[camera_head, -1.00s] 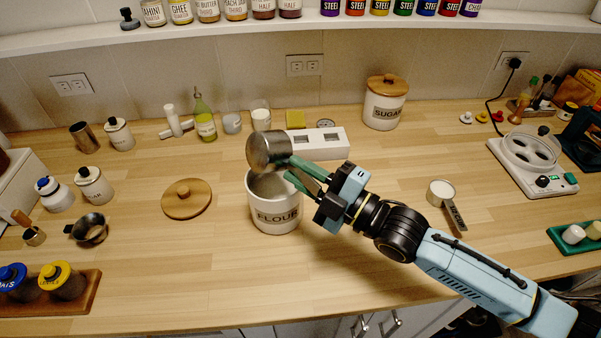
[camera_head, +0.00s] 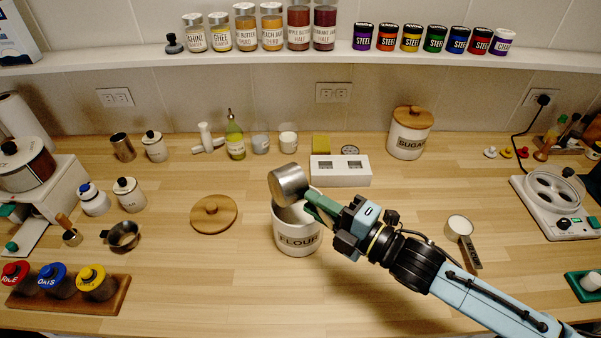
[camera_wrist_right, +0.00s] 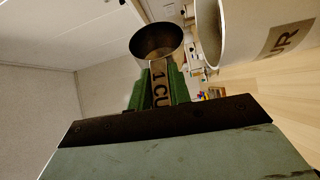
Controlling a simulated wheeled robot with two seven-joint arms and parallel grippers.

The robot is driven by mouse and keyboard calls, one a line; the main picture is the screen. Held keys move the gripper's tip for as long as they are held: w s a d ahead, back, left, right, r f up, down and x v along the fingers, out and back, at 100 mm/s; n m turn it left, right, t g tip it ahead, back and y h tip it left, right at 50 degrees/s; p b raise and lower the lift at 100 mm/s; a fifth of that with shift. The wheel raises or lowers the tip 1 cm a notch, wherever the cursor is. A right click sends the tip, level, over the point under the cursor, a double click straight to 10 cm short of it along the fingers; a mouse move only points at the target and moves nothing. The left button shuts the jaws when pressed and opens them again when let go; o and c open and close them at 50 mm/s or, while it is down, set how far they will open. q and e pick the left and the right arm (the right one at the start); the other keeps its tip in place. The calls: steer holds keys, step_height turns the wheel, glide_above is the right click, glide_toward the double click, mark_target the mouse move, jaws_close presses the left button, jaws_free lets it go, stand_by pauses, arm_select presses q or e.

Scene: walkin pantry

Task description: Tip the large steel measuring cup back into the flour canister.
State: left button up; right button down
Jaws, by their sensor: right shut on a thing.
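The large steel measuring cup (camera_head: 288,183) is tilted above the mouth of the white flour canister (camera_head: 297,239). My right gripper (camera_head: 316,203) is shut on the cup's handle, just over the canister's right rim. In the right wrist view the handle, marked "1 CU", lies between the green fingers (camera_wrist_right: 158,88), and the cup (camera_wrist_right: 156,40) is beyond them. The canister (camera_wrist_right: 232,35) shows there at the upper right. It stands open on the counter; the cup hides part of its mouth. My left gripper is not in view.
A round wooden lid (camera_head: 214,215) lies left of the canister. A white block with two square openings (camera_head: 341,171) stands behind it. A smaller measuring cup (camera_head: 459,226) lies to the right. The sugar canister (camera_head: 409,132) stands at the back. The counter in front is clear.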

steer(key=shift+r, duration=0.15)
steer(key=shift+a+n, duration=0.1)
steer(key=shift+n, duration=0.2)
steer(key=shift+s+a+n+h+p, duration=0.1)
steer(key=shift+n+h+p, duration=0.25)
steer(key=shift+p, duration=0.4)
steer(key=shift+s+a+r+n+g+h+p, duration=0.15)
steer(key=shift+a+r+n+g+h+p, duration=0.1)
steer(key=shift+n+p, duration=0.65)
steer(key=shift+s+a+r+n+g+h+p, duration=0.2)
steer(key=shift+n+p, duration=0.35)
steer(key=shift+p, duration=0.65)
steer(key=shift+a+f+n+h+p, duration=0.1)
steer(key=shift+a+n+h+p, duration=0.2)
steer(key=shift+n+p, duration=0.45)
